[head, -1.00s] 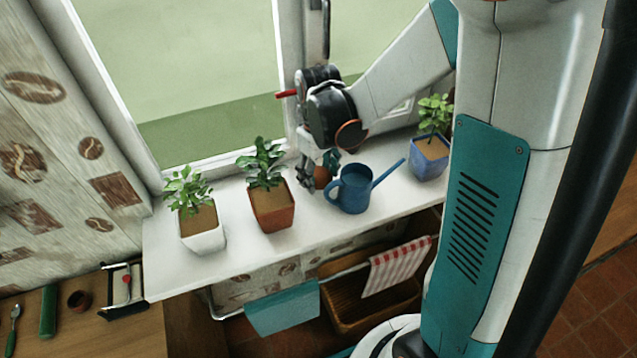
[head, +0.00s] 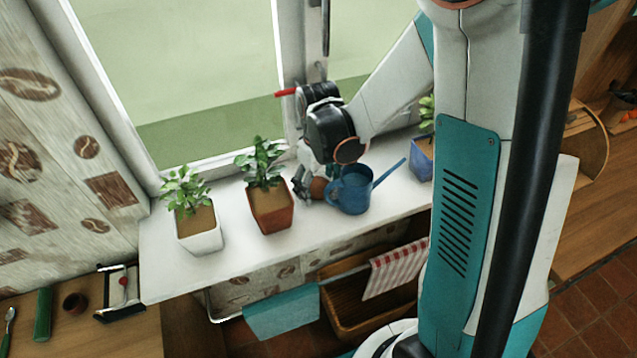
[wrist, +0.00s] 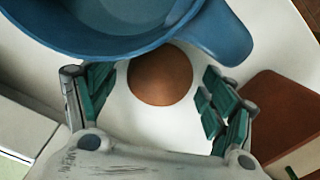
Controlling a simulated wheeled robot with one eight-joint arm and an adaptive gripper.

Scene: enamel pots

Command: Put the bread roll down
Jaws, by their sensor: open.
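The bread roll (head: 318,187) is round and brown. It rests on the white windowsill (head: 330,234), between the terracotta plant pot (head: 271,212) and the blue watering can (head: 352,192). In the wrist view the roll (wrist: 160,76) lies between the two green-padded fingers of my gripper (wrist: 158,98), with white sill showing on both sides of it. My gripper is open around the roll and, in that view, touches it on neither side. The can (wrist: 110,40) is close beside the roll and covers part of its edge in the wrist view.
A white plant pot (head: 202,232) stands further left on the sill, and a blue plant pot (head: 420,160) stands right of the can. The window frame is close behind my gripper. A striped towel (head: 396,268) hangs below the sill. The sill's front strip is clear.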

